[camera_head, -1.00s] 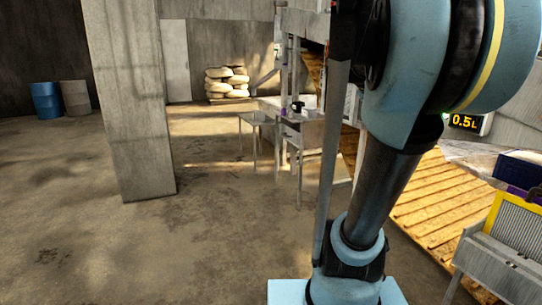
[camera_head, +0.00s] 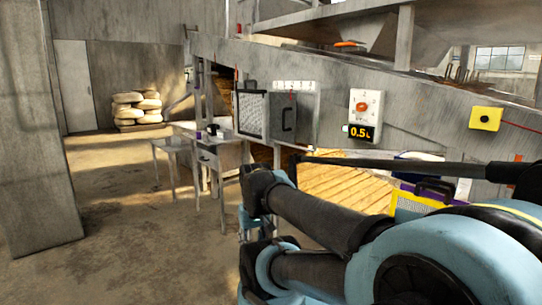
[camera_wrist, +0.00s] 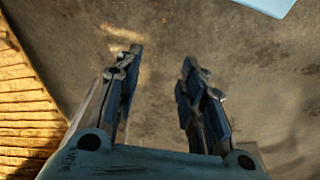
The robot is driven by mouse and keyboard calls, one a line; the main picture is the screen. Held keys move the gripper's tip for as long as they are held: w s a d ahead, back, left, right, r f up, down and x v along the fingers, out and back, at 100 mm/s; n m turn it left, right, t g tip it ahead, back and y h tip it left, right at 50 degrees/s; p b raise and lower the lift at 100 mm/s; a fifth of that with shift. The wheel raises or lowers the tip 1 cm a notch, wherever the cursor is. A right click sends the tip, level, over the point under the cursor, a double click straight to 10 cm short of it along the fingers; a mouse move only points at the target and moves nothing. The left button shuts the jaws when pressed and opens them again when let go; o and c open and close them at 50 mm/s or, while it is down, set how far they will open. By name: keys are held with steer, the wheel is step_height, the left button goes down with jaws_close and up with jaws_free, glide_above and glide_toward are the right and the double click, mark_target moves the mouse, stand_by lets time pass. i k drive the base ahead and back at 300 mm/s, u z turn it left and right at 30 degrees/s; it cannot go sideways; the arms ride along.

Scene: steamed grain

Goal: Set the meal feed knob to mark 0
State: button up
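A round orange-red knob (camera_head: 363,106) sits on a white plate on the grey wall of the machine, right of centre in the head view. A black display (camera_head: 361,132) reading 0.5L is just below it. The labels are too small to read, so I cannot tell for sure that this is the meal feed knob, or its mark. My gripper (camera_wrist: 161,58) is open and empty in the wrist view, its two fingers apart above bare floor. It is away from the knob, and the knob is not in the wrist view.
A grey box with a mesh front (camera_head: 254,114) and a white marked panel (camera_head: 297,88) are left of the knob. A grey table (camera_head: 219,150) stands below. A concrete pillar (camera_head: 36,180) is at left.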

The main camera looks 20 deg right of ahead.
mark_target(362, 107)
steer(key=z, duration=0.9)
steer(key=k, duration=0.95)
steer(key=z, duration=0.35)
steer(key=i, duration=1)
